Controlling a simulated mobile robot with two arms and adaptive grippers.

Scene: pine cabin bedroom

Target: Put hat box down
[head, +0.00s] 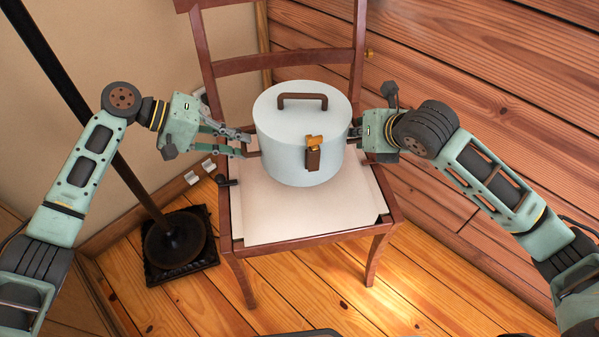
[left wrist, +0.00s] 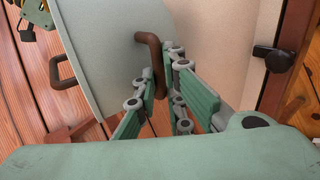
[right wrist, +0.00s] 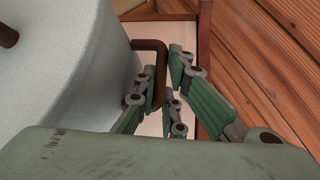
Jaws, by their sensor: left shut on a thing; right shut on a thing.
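The pale blue-grey round hat box (head: 285,135) has a brown top handle (head: 302,97) and an orange-brown front clasp (head: 313,152). It is upright over the cream seat of the wooden chair (head: 265,212); I cannot tell whether its base touches the seat. My left gripper (head: 247,143) is shut on the box's brown left side handle, which shows between the fingers in the left wrist view (left wrist: 150,55). My right gripper (head: 357,141) is at the box's right side, shut on the other side handle, which shows in the right wrist view (right wrist: 158,65).
The chair's slatted back (head: 285,62) rises behind the box. A dark stand with a square base (head: 178,245) and pole is on the left. A plank wall (head: 470,90) is close on the right. The seat's front part is bare.

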